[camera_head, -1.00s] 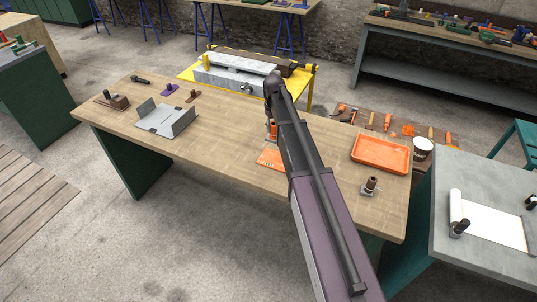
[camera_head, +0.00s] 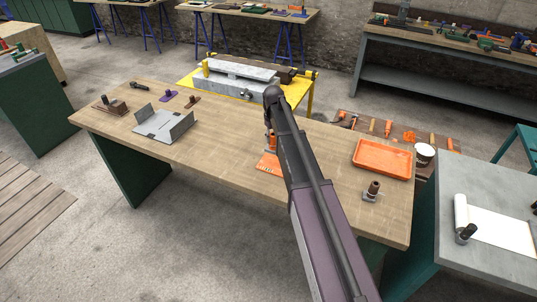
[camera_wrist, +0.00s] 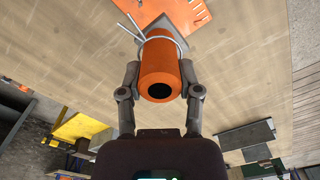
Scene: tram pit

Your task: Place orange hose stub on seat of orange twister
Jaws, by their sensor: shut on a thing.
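An orange hose stub (camera_wrist: 160,62), a thick hollow cylinder with a pale tie around it, is between the two fingers of my gripper (camera_wrist: 159,76) in the wrist view. My gripper is shut on it. In the head view the stub (camera_head: 270,143) shows partly beside my arm, which hides the fingers. Just beyond it in the wrist view are a grey plate (camera_wrist: 180,27) and a flat orange piece with pale marks (camera_wrist: 190,10). The orange piece (camera_head: 268,164) also lies on the table in the head view. I cannot tell whether the stub touches the plate, or which part is the twister's seat.
The wooden table (camera_head: 225,145) has clear room left of my arm. An orange tray (camera_head: 383,159) and a brown stub on a grey base (camera_head: 373,191) are to the right. A grey bent-metal holder (camera_head: 164,126) is to the left. A yellow stand (camera_head: 302,97) is behind.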

